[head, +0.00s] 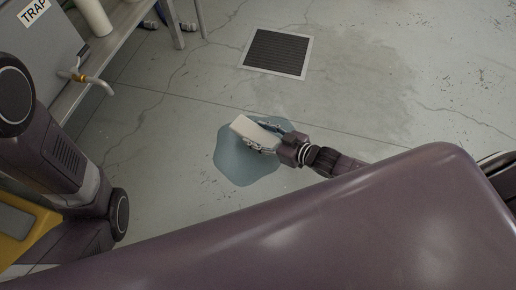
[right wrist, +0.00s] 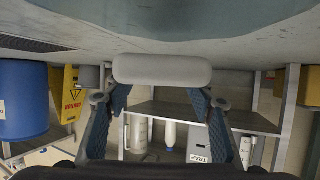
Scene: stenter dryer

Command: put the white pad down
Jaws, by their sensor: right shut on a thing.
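The white pad (head: 251,130) is a pale block held between the fingers of my right gripper (head: 261,136). In the head view it shows over the blue-grey puddle (head: 236,166) on the floor. In the right wrist view the pad (right wrist: 162,70) spans the gap between the two blue-padded fingertips (right wrist: 160,100). The puddle also shows there along the top edge (right wrist: 200,15). I cannot tell whether the pad touches the floor. My left arm shows at the left of the head view, but its gripper is out of frame.
A dark floor drain (head: 277,52) lies beyond the puddle. A grey box with a TRAP label (head: 33,11) and a tap (head: 92,81) stands at the left. The right wrist view shows a blue drum (right wrist: 22,100) and a yellow sign (right wrist: 70,95). Floor around the puddle is clear.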

